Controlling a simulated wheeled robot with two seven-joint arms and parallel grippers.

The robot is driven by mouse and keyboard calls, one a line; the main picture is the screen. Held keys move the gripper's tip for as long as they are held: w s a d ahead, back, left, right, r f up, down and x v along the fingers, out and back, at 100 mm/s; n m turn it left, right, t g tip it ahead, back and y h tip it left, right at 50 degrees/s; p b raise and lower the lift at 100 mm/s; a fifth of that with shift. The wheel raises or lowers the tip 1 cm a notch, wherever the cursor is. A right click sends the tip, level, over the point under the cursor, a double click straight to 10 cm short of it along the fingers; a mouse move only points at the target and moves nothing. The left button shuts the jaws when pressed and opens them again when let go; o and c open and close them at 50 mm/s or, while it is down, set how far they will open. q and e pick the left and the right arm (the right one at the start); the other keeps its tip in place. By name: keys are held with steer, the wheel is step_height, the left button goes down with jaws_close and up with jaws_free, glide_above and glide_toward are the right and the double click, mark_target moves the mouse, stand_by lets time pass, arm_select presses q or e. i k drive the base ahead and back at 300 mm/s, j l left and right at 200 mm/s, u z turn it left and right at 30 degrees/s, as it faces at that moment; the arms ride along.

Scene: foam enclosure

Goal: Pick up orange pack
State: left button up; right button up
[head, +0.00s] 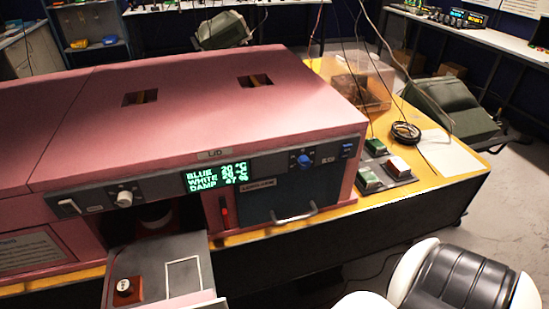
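I cannot make out an orange pack for certain in the head view. A small red-brown block (126,291) with a dark, pale-topped round piece on it sits at the left of a grey pulled-out tray (150,262). The tray juts from a dark opening in the pink enclosure (200,115). The enclosure's lid is down, with two small square openings in its top. Neither of my grippers shows in this view.
A display (216,176) and a handled grey door (275,203) are on the enclosure's front. On the yellow bench at right are a button box (385,172), a clear bin (355,82), a black cable coil (405,133) and a white sheet (450,153).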

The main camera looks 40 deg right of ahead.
mark_target(397, 166)
steer(key=z, duration=2.2)
